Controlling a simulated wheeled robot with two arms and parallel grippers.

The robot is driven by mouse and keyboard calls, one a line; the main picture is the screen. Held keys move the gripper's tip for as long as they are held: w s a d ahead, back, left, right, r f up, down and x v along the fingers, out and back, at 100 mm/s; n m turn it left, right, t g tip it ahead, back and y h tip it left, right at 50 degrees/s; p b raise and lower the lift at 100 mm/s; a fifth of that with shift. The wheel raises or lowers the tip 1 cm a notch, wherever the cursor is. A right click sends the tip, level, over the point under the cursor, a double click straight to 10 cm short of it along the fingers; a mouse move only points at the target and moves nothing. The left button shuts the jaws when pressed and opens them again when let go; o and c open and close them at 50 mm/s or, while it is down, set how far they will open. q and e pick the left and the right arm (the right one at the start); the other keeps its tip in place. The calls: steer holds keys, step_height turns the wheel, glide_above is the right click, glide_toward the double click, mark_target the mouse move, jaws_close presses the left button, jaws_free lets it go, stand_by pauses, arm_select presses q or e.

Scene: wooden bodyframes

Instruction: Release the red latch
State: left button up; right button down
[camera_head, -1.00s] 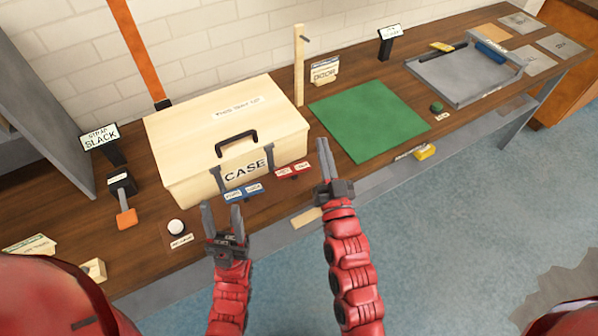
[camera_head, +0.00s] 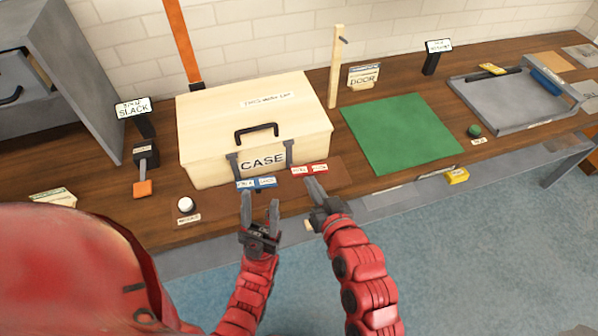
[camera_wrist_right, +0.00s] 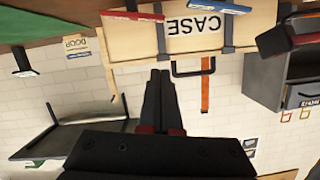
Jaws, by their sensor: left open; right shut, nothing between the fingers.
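The red latch (camera_head: 309,169) lies at the front foot of the pale wooden case (camera_head: 215,151), right of the blue latch (camera_head: 257,183). The red latch also shows at the top of the right wrist view (camera_wrist_right: 132,16), with the blue latch (camera_wrist_right: 228,6) beside it. My right gripper (camera_head: 311,182) is shut and empty, its tips just in front of the red latch; I cannot tell whether they touch. It also shows in the right wrist view (camera_wrist_right: 160,75). My left gripper (camera_head: 260,198) is open and empty, in front of the blue latch.
A green mat (camera_head: 401,133) lies right of the case, with an upright wooden post (camera_head: 335,68) behind. A white button (camera_head: 185,204) and an orange-ended lever (camera_head: 142,188) stand left. A grey tray (camera_head: 505,103) is far right. A grey cabinet (camera_head: 75,70) stands at left.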

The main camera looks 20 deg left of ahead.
steer(key=b, duration=0.4)
glide_above(295, 175)
steer(key=d, duration=0.1)
step_height(295, 175, down, 2)
steer(key=f, duration=0.1)
steer(key=f+p, duration=0.1)
steer(key=f, duration=0.1)
steer(key=shift+a+f, duration=0.15)
steer(key=shift+a, duration=0.25)
steer(key=shift+f+p, duration=0.3)
steer(key=shift+f, duration=0.25)
